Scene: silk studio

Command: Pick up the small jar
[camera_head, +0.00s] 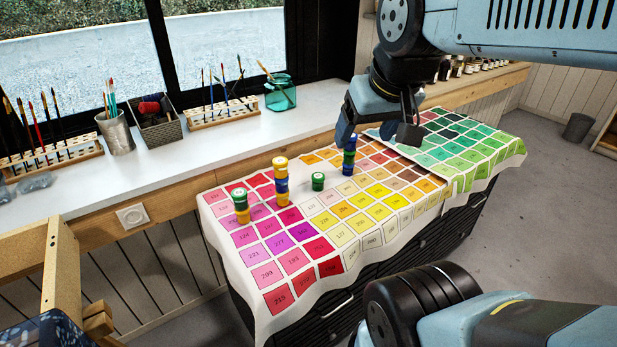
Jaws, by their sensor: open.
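Small jars stand on the colour-chart cloth (345,254). A single short jar with a green lid (318,181) stands alone near the middle. To its left are a stack with a yellow top and blue parts (281,182) and a green, yellow and blue stack (241,205). A blue and green stack (349,158) stands to its right. Which one is the task's small jar I cannot tell. My gripper (379,132) is open and empty, near and above the blue and green stack; one finger overlaps that stack's top in the picture. Whether they touch is unclear.
The windowsill behind holds brush racks (222,112), a metal cup of brushes (116,132), a dark basket (158,122) and a teal glass jar (280,92). A wooden frame (62,270) stands at lower left. The cloth's front part is clear.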

